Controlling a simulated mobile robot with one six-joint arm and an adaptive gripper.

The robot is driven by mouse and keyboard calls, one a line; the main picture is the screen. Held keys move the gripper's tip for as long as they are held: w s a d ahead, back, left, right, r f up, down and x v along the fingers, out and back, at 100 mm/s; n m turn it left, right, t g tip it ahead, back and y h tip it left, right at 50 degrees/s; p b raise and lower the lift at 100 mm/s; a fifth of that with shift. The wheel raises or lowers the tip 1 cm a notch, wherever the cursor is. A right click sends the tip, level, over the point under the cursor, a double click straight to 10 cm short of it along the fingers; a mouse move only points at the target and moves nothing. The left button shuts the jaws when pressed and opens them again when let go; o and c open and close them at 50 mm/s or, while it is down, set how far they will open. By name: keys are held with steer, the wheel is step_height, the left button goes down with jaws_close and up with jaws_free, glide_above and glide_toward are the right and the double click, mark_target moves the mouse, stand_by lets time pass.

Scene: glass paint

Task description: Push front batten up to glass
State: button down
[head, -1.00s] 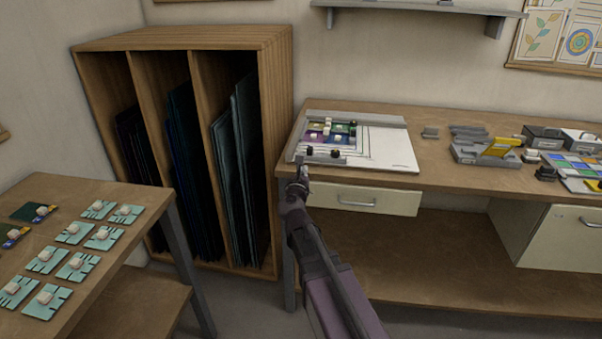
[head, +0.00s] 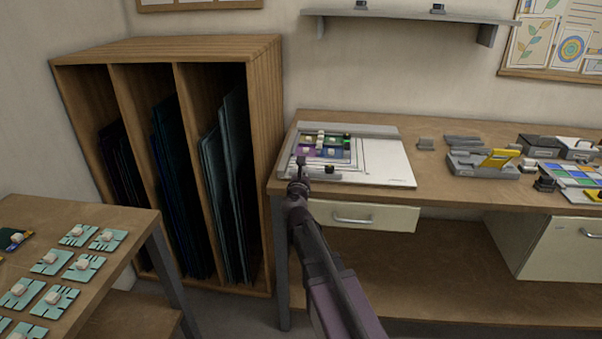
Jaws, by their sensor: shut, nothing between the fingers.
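The white work board (head: 388,172) lies on the long bench. Coloured glass pieces (head: 325,149) with small pale blocks on them sit in its back left part. The front batten (head: 316,179) is a thin grey strip on the near side of the glass, with a black knob (head: 329,170) on it. My gripper (head: 300,166) is at the board's front left, over or beside the batten's left part, and hides some of it. It looks shut and empty. I cannot tell whether it touches the batten, or how wide the gap to the glass is.
A wooden rack (head: 180,55) with upright glass sheets stands left of the bench. The near left table (head: 118,218) holds several teal pieces. Tools and a grey holder (head: 478,163) lie on the bench at the right. A wall shelf (head: 400,16) hangs above.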

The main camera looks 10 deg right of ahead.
steer(key=shift+a, duration=0.1)
steer(key=shift+w, duration=0.4)
steer(key=x, duration=0.3)
steer(key=shift+w, duration=0.2)
steer(key=shift+s, duration=0.1)
steer(key=shift+s+a, duration=0.1)
steer(key=shift+s, duration=0.35)
steer(key=v, duration=1.3)
